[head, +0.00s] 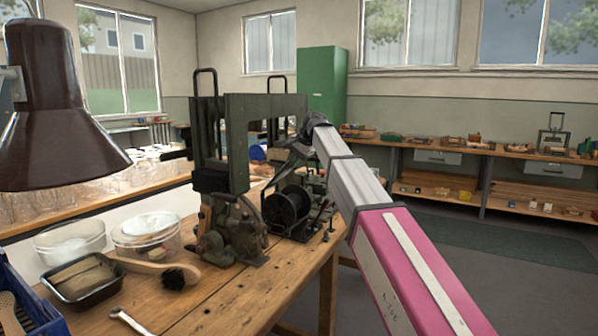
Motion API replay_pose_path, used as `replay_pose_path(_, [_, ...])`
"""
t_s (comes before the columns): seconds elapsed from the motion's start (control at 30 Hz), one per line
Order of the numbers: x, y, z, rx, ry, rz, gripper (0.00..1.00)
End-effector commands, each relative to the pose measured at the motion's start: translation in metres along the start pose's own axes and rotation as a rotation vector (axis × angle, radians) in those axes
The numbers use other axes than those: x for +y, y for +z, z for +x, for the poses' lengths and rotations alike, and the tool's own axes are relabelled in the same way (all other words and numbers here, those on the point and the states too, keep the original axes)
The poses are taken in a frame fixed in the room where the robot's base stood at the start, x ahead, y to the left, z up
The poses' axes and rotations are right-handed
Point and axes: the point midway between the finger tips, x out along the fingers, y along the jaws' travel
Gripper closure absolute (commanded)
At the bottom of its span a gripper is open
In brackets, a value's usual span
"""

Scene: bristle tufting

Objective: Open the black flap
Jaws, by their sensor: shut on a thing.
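A dark green tufting machine (236,130) with an upright frame and a grey cast base stands on the wooden bench. My arm reaches in from the lower right. My gripper (300,148) is at the machine's right side, behind the frame's right post, shut on a dark part there. A dark slanted piece (280,172) lies just below it, above the black spool (287,207). I cannot tell for sure whether this piece is the black flap or how far it is open. The fingertips are small and partly hidden.
A brown lamp shade (60,110) hangs at the left. Clear tubs (150,235), a black tray (84,277), a wooden brush (155,268) and a wrench (135,322) lie on the near bench. The floor (450,275) to the right is free.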

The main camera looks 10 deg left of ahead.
Motion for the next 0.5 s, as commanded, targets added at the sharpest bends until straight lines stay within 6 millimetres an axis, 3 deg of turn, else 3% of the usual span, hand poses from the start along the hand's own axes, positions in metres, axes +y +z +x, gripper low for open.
replay_pose_path(0.3, [-0.038,-0.001,-0.002,-0.001,-0.011,-0.002,1.0])
replay_pose_path(0.5, [-0.054,-0.001,-0.001,-0.001,-0.011,-0.002,1.0])
